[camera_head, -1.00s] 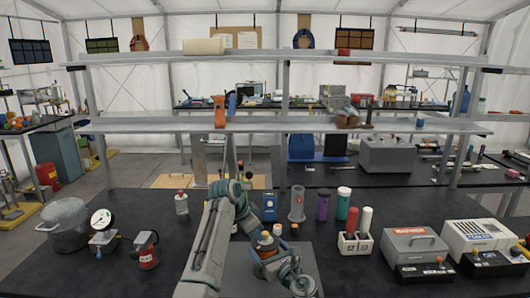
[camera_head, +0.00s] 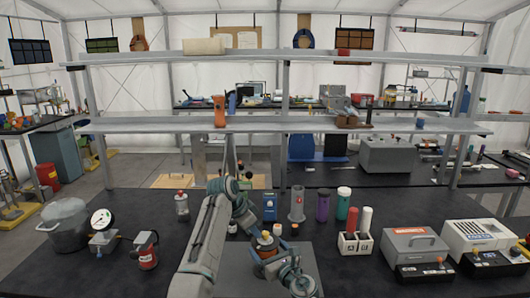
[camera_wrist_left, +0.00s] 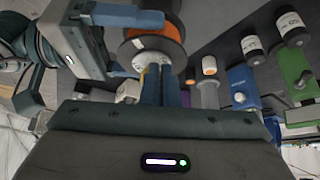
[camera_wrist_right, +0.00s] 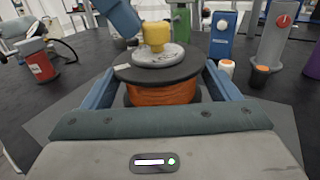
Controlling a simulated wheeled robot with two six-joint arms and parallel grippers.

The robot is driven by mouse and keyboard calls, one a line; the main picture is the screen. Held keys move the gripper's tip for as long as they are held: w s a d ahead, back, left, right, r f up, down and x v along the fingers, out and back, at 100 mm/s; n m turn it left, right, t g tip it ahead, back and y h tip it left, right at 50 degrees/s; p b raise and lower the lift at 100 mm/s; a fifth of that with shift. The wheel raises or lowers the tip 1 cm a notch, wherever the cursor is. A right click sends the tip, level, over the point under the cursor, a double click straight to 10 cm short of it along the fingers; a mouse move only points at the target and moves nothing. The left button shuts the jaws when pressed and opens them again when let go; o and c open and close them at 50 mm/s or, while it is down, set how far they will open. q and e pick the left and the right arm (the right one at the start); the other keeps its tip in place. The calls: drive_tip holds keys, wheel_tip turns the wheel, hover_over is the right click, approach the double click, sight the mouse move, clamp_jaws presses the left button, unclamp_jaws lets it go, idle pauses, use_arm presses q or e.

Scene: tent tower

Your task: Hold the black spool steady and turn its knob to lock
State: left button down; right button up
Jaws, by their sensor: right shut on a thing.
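The black spool (camera_wrist_right: 165,72), wound with orange, stands upright on a grey mat in the right wrist view. It also shows in the left wrist view (camera_wrist_left: 138,53). Its yellow knob (camera_wrist_right: 156,34) sits on a pale disc on top. My right gripper (camera_wrist_right: 158,78) is shut on the spool, one blue finger on each side. My left gripper (camera_wrist_left: 161,88) has its blue fingers close together and looks shut. Its fingers are close beside the knob; whether they touch is unclear. In the head view my arms partly hide the spool (camera_head: 266,241).
A blue device (camera_head: 270,207), a grey cylinder stand (camera_head: 297,207) and a purple bottle (camera_head: 322,207) stand behind the spool. A red canister (camera_head: 147,254) and a pot (camera_head: 66,225) are to the left. A white two-part holder (camera_head: 353,243) is to the right.

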use_arm(q)
drive_tip(key=shift+s+a, duration=0.1)
drive_tip(key=shift+a, duration=0.2)
drive_tip(key=shift+r, duration=0.2)
wheel_tip(320, 180, up, 6)
drive_tip(key=shift+f, duration=0.15)
idle(0.3)
drive_tip(key=shift+s+d+f, duration=0.2)
drive_tip(key=shift+s+f, duration=0.1)
drive_tip(key=shift+f, duration=0.7)
drive_tip(key=shift+s+d+f, duration=0.25)
drive_tip(key=shift+s+f, duration=0.1)
drive_tip(key=shift+f, duration=0.7)
drive_tip(key=shift+s+d+f, duration=0.2)
drive_tip(key=shift+s+f, duration=0.1)
drive_tip(key=shift+f, duration=0.7)
drive_tip(key=shift+w+d, duration=0.15)
drive_tip(key=shift+w, duration=0.1)
